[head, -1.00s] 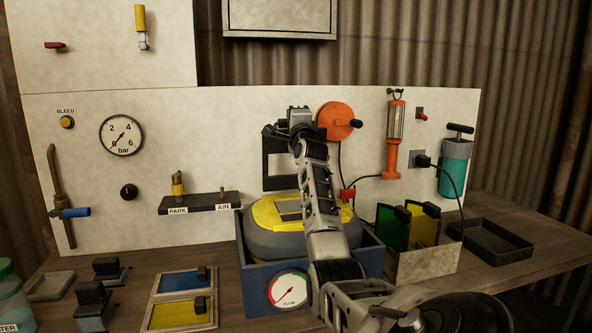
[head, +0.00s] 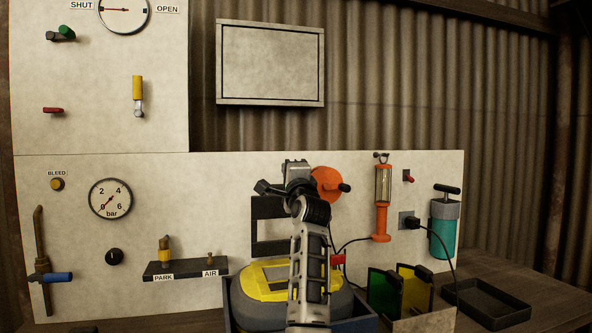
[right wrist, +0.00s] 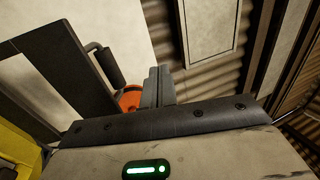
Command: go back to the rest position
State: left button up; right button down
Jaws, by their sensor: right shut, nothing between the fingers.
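My right arm rises from the bottom middle of the head view, with its right gripper (head: 296,168) at the top, in front of the white panel (head: 150,215) and beside the orange crank disc (head: 327,182). In the right wrist view the two grey fingers of the right gripper (right wrist: 157,86) are together, with nothing between them. The orange disc (right wrist: 130,98) shows behind them, partly hidden. My left gripper is not in view.
Below the arm, a yellow-topped grey unit (head: 262,283) sits in a blue box (head: 358,325), beside a black frame (head: 262,207). Green and yellow plates (head: 414,290), a teal cylinder (head: 443,240) and a black tray (head: 490,303) are to the right.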

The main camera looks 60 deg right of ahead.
jog(key=shift+s+a+r, duration=0.55)
jog(key=shift+s+a, duration=0.2)
jog(key=shift+s+a+r, duration=0.5)
jog(key=shift+s+a, duration=0.2)
jog(key=shift+s, duration=0.05)
jog(key=w+a+f+n+g+y, duration=0.1)
jog(key=w+a+f+n+y, duration=0.35)
jog(key=a+f+n, duration=0.65)
jog(key=w+a+f+n+g+y, duration=0.1)
jog(key=w+a+f+n+y, duration=0.35)
jog(key=a+f, duration=0.65)
jog(key=s+a+f+n+g+y, duration=0.2)
jog(key=s+a+f+n, duration=0.3)
jog(key=f, duration=0.6)
jog(key=s+a+f+n+g+y, duration=0.25)
jog(key=s+a+f, duration=0.4)
jog(key=f, duration=0.35)
jog(key=s+a+f+n+g+y, duration=0.1)
jog(key=s+a+f+n+g, duration=0.25)
jog(key=s+a, duration=0.35)
jog(key=s+a+f+n+g+y, duration=0.1)
jog(key=s+a+f+n+g, duration=0.2)
jog(key=s+a, duration=0.45)
jog(key=w+a+f+t+y, duration=0.2)
jog(key=w+f+t, duration=0.3)
jog(key=f+t, duration=0.3)
jog(key=shift+a+f, duration=0.4)
jog(key=shift+a, duration=0.2)
